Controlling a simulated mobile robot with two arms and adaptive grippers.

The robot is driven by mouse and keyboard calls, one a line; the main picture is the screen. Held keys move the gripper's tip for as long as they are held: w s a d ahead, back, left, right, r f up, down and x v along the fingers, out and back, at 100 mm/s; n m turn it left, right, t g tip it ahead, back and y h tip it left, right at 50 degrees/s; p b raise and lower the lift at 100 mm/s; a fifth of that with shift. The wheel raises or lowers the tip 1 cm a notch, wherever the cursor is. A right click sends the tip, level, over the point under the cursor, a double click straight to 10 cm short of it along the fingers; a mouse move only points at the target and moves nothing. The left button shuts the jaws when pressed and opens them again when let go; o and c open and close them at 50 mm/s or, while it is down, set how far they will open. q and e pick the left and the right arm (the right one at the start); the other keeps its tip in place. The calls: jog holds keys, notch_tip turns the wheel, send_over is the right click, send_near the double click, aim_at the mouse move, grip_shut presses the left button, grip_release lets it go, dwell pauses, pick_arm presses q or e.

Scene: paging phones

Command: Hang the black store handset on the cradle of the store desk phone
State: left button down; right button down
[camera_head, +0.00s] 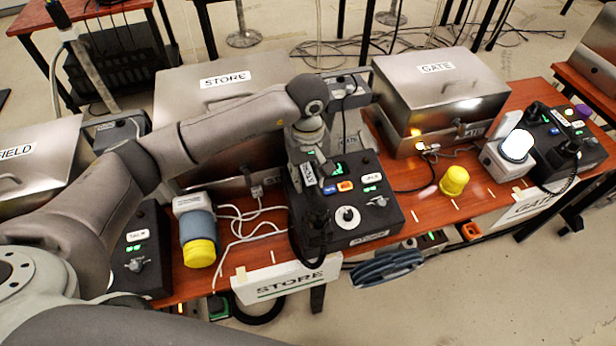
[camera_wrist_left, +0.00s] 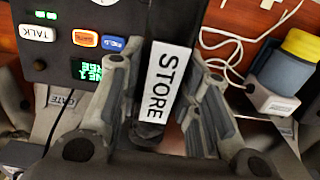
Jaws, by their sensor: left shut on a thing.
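The black store handset (camera_wrist_left: 165,85) shows in the left wrist view, with a white STORE label along it. My left gripper (camera_wrist_left: 165,105) has a finger on each side of it and is shut on it. In the head view the gripper (camera_head: 311,165) is over the left side of the black store desk phone (camera_head: 385,215), and the handset (camera_head: 309,174) is partly hidden under it. The phone has a lit green display, coloured buttons and a round knob. The cradle is hidden by handset and gripper, so I cannot tell whether the handset touches it. My right gripper is not in view.
Metal boxes labelled STORE (camera_head: 224,80) and GATE (camera_head: 436,70) stand behind. A lamp with a yellow cap (camera_head: 199,252) and white cables are left of the phone.

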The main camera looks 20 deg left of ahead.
pick_arm(q)
jog(key=shift+w+f, duration=0.4)
jog(key=shift+f, duration=0.05)
jog(key=f+p, duration=0.2)
jog(key=shift+w+a+f, duration=0.1)
jog(key=shift+w+f, duration=0.1)
jog(key=shift+f, duration=0.6)
jog(key=shift+f, duration=0.15)
jog(key=c, duration=1.1)
grip_release()
jog(key=shift+o, duration=0.2)
